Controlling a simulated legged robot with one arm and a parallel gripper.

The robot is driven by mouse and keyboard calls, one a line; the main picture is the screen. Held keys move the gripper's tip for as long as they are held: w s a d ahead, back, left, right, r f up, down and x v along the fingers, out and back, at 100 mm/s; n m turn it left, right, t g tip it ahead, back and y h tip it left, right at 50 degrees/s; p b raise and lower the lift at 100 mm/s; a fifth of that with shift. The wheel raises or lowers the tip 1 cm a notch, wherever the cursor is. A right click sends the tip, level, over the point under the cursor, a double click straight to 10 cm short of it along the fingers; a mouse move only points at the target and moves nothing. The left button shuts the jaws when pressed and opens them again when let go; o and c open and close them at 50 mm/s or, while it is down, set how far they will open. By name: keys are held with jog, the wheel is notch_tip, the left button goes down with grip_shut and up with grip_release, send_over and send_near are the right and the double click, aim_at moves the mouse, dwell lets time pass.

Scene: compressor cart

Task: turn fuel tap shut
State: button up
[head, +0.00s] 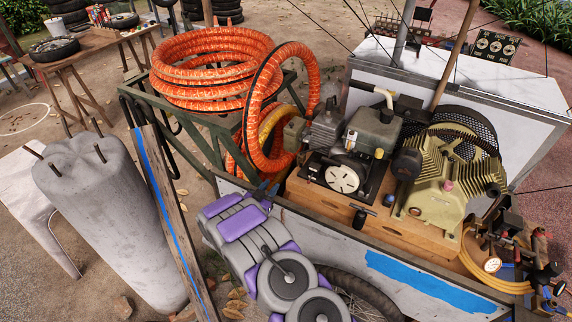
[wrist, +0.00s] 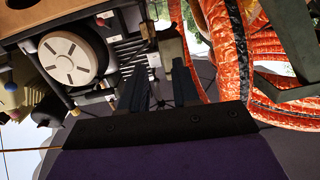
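The engine shows in the head view with a black body and a round white slotted starter cover (head: 343,179), on a wooden deck in the cart. The same cover (wrist: 68,58) is at the upper left of the wrist view. A grey-green tank (head: 373,128) sits above it. I cannot single out the fuel tap for sure; small pale fittings (wrist: 153,62) show just beyond my fingers in the wrist view. My gripper (head: 268,190) is left of the engine, near the cart wall. In the wrist view its two dark fingers (wrist: 160,75) stand apart with nothing visibly held.
Orange hose coils (head: 215,65) hang on a green frame (head: 205,125) behind my gripper; they also show right in the wrist view (wrist: 222,40). The cart's side wall (head: 335,235) is close. A concrete block (head: 115,220) and a blue-striped plank (head: 170,210) stand left.

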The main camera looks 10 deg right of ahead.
jog(key=s+f+h, duration=0.1)
jog(key=s, duration=0.1)
jog(key=b, duration=0.3)
send_near(298, 161)
jog(key=x, duration=0.7)
jog(key=shift+r, duration=0.1)
jog(key=shift+w+d, duration=0.1)
jog(key=shift+w, duration=0.25)
jog(key=shift+c, duration=0.3)
grip_shut()
